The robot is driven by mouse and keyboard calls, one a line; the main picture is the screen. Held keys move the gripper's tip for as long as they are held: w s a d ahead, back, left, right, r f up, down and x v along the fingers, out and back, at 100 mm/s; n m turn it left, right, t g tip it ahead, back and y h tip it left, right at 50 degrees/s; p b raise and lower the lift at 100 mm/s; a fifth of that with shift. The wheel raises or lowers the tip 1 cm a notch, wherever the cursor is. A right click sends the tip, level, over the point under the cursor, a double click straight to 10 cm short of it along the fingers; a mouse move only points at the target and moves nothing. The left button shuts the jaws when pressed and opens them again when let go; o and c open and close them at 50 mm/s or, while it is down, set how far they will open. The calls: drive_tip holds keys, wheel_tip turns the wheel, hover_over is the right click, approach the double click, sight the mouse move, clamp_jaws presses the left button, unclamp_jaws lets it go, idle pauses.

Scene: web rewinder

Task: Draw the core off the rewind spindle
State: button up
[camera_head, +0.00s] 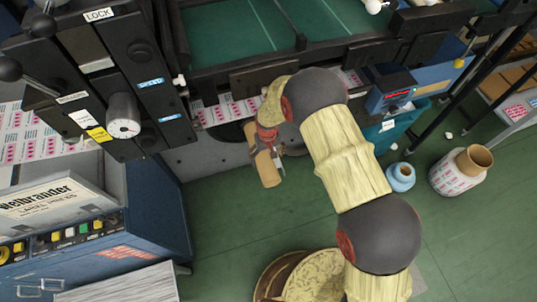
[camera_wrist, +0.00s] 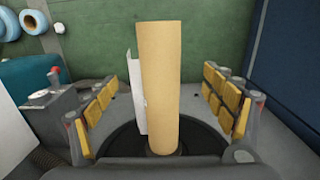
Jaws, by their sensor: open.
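The core is a plain tan cardboard tube (camera_wrist: 158,80) in the wrist view, standing out from a dark round flange (camera_wrist: 112,142). The core also shows in the head view (camera_head: 266,170), jutting out below my gripper (camera_head: 268,142). In the wrist view my gripper (camera_wrist: 163,100) is open, with yellow-padded fingers on both sides of the core and a clear gap on each side. A white strip of paper or web (camera_wrist: 136,90) stands along the core's left side. The rewind spindle is hidden inside the core.
A blue control cabinet (camera_head: 60,220) and a black machine frame stand at left in the head view. A teal bin (camera_head: 385,135), a small blue roll (camera_head: 401,177) and a printed label roll (camera_head: 455,178) are at right. Green floor (camera_head: 225,225) lies open below the core.

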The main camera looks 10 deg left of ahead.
sight(268, 170)
drive_tip(key=shift+f+b, duration=3.9)
drive_tip(key=shift+f, duration=2.6)
drive_tip(key=shift+c, duration=1.1)
drive_tip(key=c, duration=1.3)
drive_tip(key=shift+c, duration=0.2)
